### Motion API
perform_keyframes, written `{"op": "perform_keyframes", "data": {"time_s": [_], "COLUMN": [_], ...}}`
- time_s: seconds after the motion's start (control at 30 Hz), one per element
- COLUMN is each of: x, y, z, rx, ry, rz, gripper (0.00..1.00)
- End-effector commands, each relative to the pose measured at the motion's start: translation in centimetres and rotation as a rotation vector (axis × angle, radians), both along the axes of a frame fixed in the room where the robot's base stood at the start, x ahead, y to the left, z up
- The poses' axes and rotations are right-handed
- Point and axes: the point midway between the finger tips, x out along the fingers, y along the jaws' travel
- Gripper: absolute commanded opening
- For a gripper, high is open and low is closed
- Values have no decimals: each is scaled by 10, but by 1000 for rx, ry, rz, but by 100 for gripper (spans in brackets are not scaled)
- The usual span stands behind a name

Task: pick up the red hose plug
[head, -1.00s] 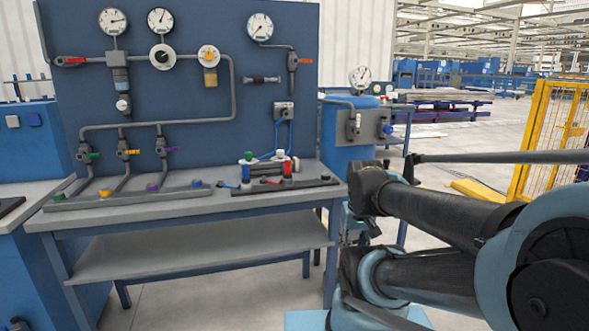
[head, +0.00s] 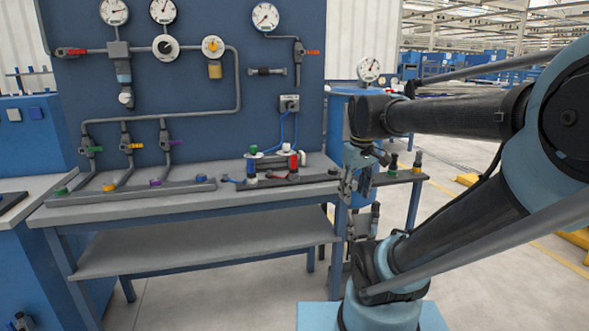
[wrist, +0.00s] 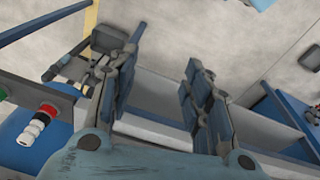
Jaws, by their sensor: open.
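A red upright plug-like piece (head: 293,164) stands on the fittings rail at the right part of the workbench in the head view. I take it for the red hose plug. In the wrist view, a red collar with a white ribbed fitting (wrist: 38,125) shows at the lower left; I cannot tell if it is the same piece. My gripper (head: 346,198) hangs fingers down by the bench's right end, to the right of the red piece and apart from it. In the wrist view my gripper (wrist: 164,65) is open, with nothing between its fingers.
The workbench (head: 120,212) carries a rail of coloured caps at left and a blue panel (head: 200,100) with gauges and pipes behind. A lower shelf (head: 190,245) is clear.

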Motion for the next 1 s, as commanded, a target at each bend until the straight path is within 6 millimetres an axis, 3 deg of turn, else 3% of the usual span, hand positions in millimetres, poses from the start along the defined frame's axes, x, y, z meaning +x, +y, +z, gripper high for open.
{"op": "perform_keyframes", "data": {"time_s": [0.2, 0.5, 0.8, 1.0], "x": [61, 142, 211, 233], "y": [31, 85, 149, 174], "z": [66, 136, 181, 193], "rx": [-29, -63, -85, -91], "ry": [30, 70, 103, 116], "rz": [270, 642, 980, 1102], "gripper": [45, 45, 45, 45]}}
